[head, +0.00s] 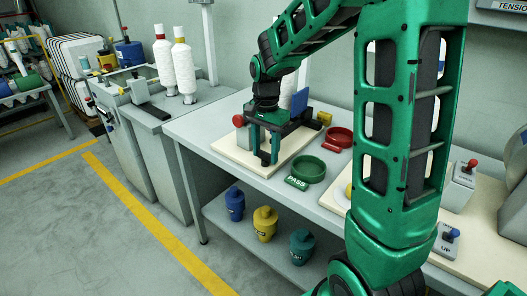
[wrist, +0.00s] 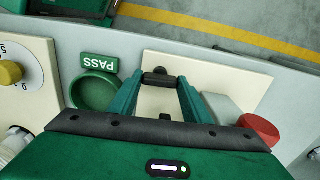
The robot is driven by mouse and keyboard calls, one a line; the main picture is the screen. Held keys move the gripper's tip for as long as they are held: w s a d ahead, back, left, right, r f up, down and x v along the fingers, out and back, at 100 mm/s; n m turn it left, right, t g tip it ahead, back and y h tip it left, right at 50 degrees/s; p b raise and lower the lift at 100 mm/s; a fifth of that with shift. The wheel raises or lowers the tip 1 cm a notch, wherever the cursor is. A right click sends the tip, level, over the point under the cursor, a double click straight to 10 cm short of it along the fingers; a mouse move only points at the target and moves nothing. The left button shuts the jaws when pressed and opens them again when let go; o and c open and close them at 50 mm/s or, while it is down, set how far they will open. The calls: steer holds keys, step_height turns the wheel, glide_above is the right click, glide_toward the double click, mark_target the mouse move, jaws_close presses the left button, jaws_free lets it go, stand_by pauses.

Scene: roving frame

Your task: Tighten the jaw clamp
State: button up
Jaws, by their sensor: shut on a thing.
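The jaw clamp stands on a cream board (head: 228,151) on the grey bench, mostly hidden behind my gripper in the head view. A dark piece (head: 297,127) behind my gripper looks like part of it. My gripper (head: 265,156) points down over the board. In the wrist view its two green fingers (wrist: 160,85) are shut on a short dark bar (wrist: 158,77), which looks like the clamp's handle. A red round knob (head: 238,120) on a grey block (wrist: 221,107) sits beside the fingers; the knob also shows in the wrist view (wrist: 258,129). The jaws' gap is hidden.
A green PASS dish (head: 309,169) and a red dish (head: 339,137) stand right of the board. White thread cones (head: 185,70) stand on the left bench. Blue, yellow and teal pots (head: 265,224) are on the shelf below. The floor in front is clear.

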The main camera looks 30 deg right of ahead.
mark_target(265, 152)
steer(key=shift+w+a+r+m, duration=0.1)
steer(key=shift+w+a+m, duration=0.05)
steer(key=shift+m, duration=0.15)
stand_by(0.4)
steer(key=o, duration=1)
steer(key=shift+o, duration=0.2)
step_height(265, 152, up, 11)
steer(key=shift+f, duration=0.2)
